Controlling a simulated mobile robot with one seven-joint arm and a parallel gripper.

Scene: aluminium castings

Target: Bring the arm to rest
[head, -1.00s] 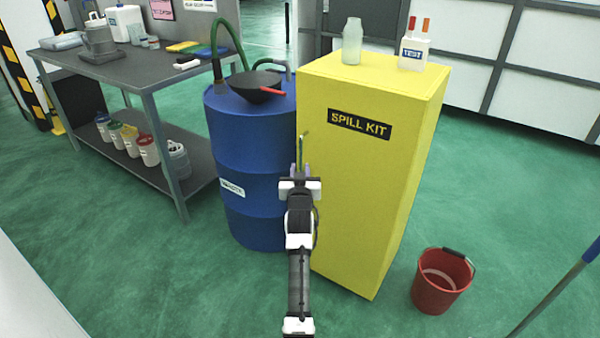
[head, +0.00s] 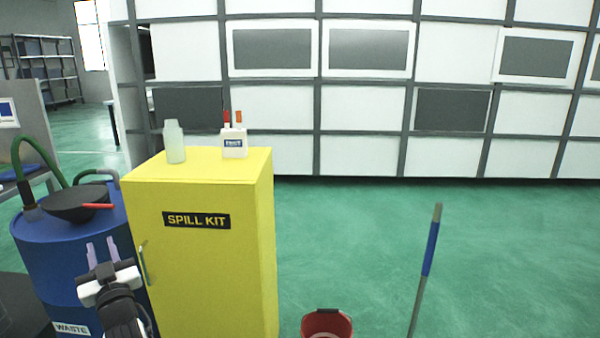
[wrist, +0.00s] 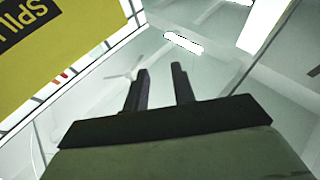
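My gripper (head: 103,252) is at the lower left of the head view, in front of the blue waste drum (head: 75,235) and left of the yellow spill kit cabinet (head: 205,265). Its two fingers point up and stand apart with nothing between them. In the wrist view the fingers (wrist: 160,88) are also apart and empty, with the ceiling behind them. The cabinet (wrist: 60,50) fills the upper left of the wrist view. I cannot tell the exact gap between my gripper and the cabinet or drum.
A cloudy bottle (head: 175,143) and a white test kit (head: 234,145) stand on the cabinet. A black funnel (head: 72,205) with a red handle sits on the drum. A red bucket (head: 327,324) and a blue-gripped pole (head: 430,255) are to the right.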

